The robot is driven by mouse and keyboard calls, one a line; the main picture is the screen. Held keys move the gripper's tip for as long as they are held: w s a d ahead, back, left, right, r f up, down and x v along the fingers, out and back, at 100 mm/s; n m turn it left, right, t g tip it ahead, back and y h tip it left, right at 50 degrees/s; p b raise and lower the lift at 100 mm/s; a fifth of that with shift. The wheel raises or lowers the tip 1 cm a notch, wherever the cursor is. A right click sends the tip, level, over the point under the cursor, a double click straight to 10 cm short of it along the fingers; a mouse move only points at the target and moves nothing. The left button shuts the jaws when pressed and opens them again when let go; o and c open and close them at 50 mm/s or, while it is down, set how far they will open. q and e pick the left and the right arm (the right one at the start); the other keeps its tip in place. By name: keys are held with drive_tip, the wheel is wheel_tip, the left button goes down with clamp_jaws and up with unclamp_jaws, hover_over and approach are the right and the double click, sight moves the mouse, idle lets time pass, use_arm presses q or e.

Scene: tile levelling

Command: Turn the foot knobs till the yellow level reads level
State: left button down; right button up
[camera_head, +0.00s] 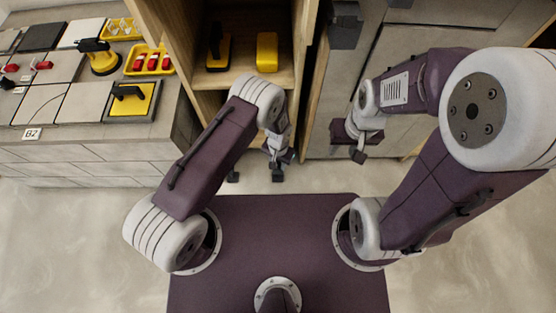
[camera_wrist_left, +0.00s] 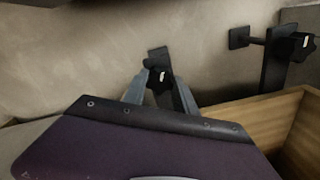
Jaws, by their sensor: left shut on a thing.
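In the head view my left gripper (camera_head: 277,166) reaches down at the front edge of the open wooden cabinet (camera_head: 241,82). In the left wrist view its two grey fingers (camera_wrist_left: 160,90) are shut on a black foot knob (camera_wrist_left: 162,76). A second black knob (camera_wrist_left: 300,45) on a dark bracket shows beside the wooden panel to the right. My right gripper (camera_head: 358,148) hangs in front of the grey cabinet doors; its fingers are too small to judge. I cannot pick out the yellow level or its bubble with certainty.
A yellow block (camera_head: 267,52) and a black-handled yellow tool (camera_head: 218,50) are on the cabinet shelf. Left, a tiled counter (camera_head: 100,155) labelled B2 carries a round yellow tool (camera_head: 100,56), a tray of red pieces (camera_head: 148,60) and a yellow-edged tool (camera_head: 131,101). Pale floor is clear below the counter.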

sight(278, 164)
use_arm(q)
drive_tip(key=m+p, duration=0.1)
drive_tip(key=m, duration=0.3)
drive_tip(key=shift+m+p, duration=0.3)
drive_tip(key=shift+m, duration=0.1)
idle(0.5)
drive_tip(key=c, duration=1)
unclamp_jaws()
wheel_tip(278, 164, up, 9)
drive_tip(key=p, duration=0.6)
